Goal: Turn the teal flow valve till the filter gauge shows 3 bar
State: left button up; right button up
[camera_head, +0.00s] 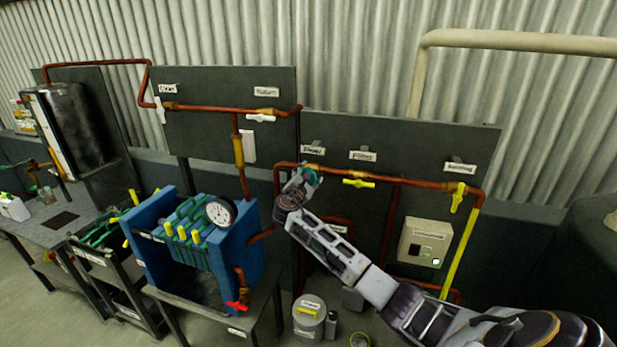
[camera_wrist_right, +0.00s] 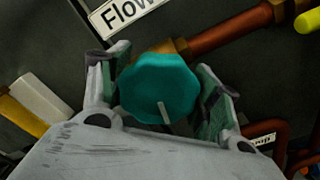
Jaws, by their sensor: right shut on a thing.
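The teal flow valve (camera_wrist_right: 160,88) is a round faceted knob with a pale line mark near its lower edge. It sits on a copper pipe under a "Flow" label (camera_wrist_right: 128,10). My right gripper (camera_wrist_right: 162,95) is shut on the knob, one finger on each side. In the head view my right gripper (camera_head: 300,183) reaches the pipe and mostly covers the valve (camera_head: 312,176). A round white gauge (camera_head: 221,211) sits on the blue filter press (camera_head: 150,215); its reading is too small to make out. My left gripper is not in view.
A yellow-handled valve (camera_head: 358,183) and another yellow handle (camera_head: 457,197) are on the pipe to the right. A control box (camera_head: 425,241) hangs below. A red-handled valve (camera_head: 237,306) is under the press. A grey canister (camera_head: 308,318) stands on the floor.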

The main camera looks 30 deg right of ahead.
dwell(0.3)
jog(key=o, duration=1)
jog(key=shift+o, duration=0.2)
jog(key=shift+a, duration=0.1)
jog(key=v, duration=1.2)
jog(key=shift+f, duration=0.1)
